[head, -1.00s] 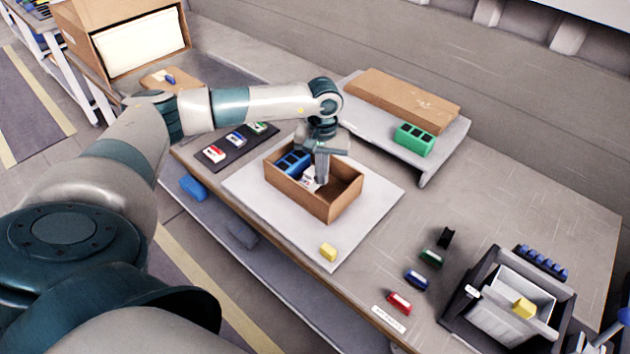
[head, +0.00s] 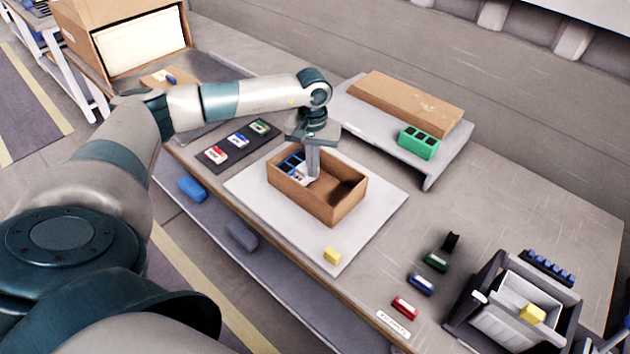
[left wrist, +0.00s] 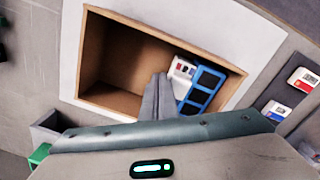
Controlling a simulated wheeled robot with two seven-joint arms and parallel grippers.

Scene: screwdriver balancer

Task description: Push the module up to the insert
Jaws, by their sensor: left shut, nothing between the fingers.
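An open brown box (head: 345,205) stands on a pale mat. A blue insert (head: 291,160) with dark square pockets sits in its left end; it also shows in the left wrist view (left wrist: 205,88). A white module (left wrist: 182,72) with a small red mark lies right beside the insert, seemingly touching it; in the head view the module (head: 303,175) is partly hidden. My left gripper (head: 313,174) is shut and empty, pointing down inside the box. Its fingers (left wrist: 155,98) are at the module's side away from the insert. My right gripper is not in view.
The box's right half is empty. A dark strip (head: 222,153) with several small modules lies left of the box. A raised shelf (head: 428,173) with a green block (head: 418,143) stands behind.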

